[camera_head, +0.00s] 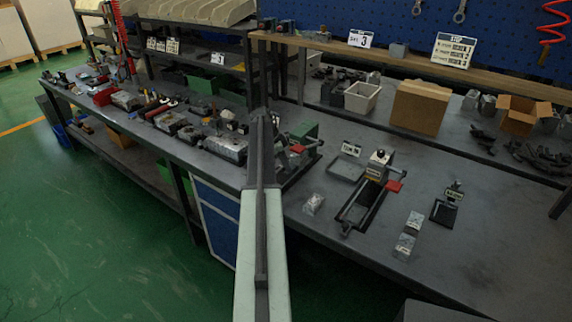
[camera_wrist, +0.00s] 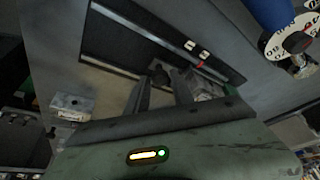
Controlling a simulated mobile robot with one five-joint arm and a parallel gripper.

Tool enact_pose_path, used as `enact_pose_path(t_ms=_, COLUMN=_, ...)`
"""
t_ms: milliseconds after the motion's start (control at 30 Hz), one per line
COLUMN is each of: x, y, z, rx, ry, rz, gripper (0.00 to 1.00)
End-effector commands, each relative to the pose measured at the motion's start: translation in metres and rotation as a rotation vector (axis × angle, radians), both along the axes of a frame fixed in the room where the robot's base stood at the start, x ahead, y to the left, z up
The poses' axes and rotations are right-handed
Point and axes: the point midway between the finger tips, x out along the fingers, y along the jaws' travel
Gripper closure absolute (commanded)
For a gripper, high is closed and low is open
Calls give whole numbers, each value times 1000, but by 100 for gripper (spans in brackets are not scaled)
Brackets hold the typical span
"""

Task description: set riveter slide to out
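In the wrist view, a long dark slide or track (camera_wrist: 130,42) runs across the upper middle, with two small white tags (camera_wrist: 190,45) and a red mark beside them. I cannot read the tags or tell for sure that this is the riveter. My gripper (camera_wrist: 163,80) shows there as two dark fingers with a gap between them, reaching toward the track. I see nothing held between them; whether they touch the track is unclear. In the head view my arm hides the gripper. A fixture with a red handle (camera_head: 297,149) stands just right of the arm, partly hidden.
A second rail fixture (camera_head: 360,208) with a red lever stands right on the bench (camera_head: 480,240), near small clear blocks (camera_head: 408,240). In the wrist view, a metal block (camera_wrist: 72,107) lies left and a blue cylinder with a white dial (camera_wrist: 285,37) is upper right.

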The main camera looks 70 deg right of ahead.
Motion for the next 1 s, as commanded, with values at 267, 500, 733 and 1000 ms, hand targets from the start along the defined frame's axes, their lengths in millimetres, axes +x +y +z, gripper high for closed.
enact_pose_path(t_ms=267, x=0, y=0, z=0, rx=1, ry=0, rz=0, gripper=100)
enact_pose_path(t_ms=500, x=0, y=0, z=0, rx=1, ry=0, rz=0, gripper=100)
enact_pose_path(t_ms=733, x=0, y=0, z=0, rx=1, ry=0, rz=0, gripper=100)
enact_pose_path(t_ms=1000, x=0, y=0, z=0, rx=2, ry=1, rz=-1, gripper=100)
